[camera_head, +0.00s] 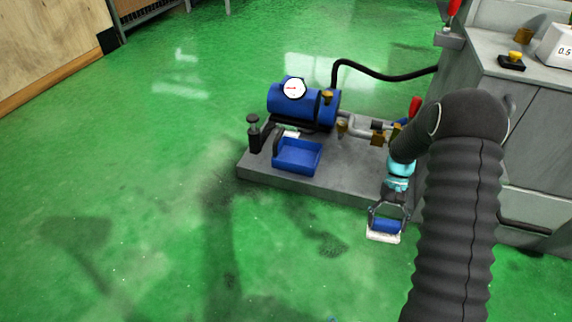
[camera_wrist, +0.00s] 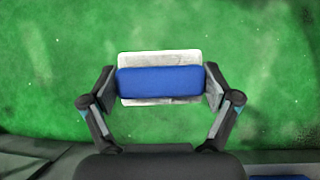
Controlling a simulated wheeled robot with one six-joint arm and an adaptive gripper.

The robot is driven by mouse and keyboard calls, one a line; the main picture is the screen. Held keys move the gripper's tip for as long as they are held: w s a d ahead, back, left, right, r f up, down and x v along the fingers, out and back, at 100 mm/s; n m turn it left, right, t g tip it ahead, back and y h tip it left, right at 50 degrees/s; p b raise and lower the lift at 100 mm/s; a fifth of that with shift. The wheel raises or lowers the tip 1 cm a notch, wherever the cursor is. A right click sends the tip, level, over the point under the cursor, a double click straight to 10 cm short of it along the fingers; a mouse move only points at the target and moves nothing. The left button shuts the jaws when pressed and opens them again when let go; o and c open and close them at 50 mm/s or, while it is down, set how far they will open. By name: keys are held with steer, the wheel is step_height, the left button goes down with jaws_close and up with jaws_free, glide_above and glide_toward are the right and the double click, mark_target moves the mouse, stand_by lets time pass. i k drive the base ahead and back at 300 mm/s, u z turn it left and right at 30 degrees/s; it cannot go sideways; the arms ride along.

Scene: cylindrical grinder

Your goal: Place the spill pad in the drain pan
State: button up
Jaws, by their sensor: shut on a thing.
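The spill pad (camera_head: 384,236) is a white flat pad with a blue roll-shaped part on top. My gripper (camera_head: 387,217) is shut on it, and the pad hangs over the green floor just in front of the grey plinth. In the wrist view the spill pad (camera_wrist: 160,82) sits between both fingers of my gripper (camera_wrist: 160,84), gripped at the ends of its blue part. The drain pan (camera_head: 297,156) is most likely the blue open tray on the plinth, left of my gripper; it looks empty.
The grey plinth (camera_head: 330,183) also carries a blue motor or pump (camera_head: 303,103) with pipes behind the pan. A black post (camera_head: 253,133) stands left of the pan. A grey machine cabinet (camera_head: 535,130) is at right. The floor (camera_head: 130,220) at left is clear.

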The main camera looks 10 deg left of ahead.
mark_target(298, 160)
steer(key=u, duration=1.6)
steer(key=i, duration=1.15)
steer(key=z, duration=2.25)
steer(key=i, duration=0.5)
steer(key=u, duration=0.05)
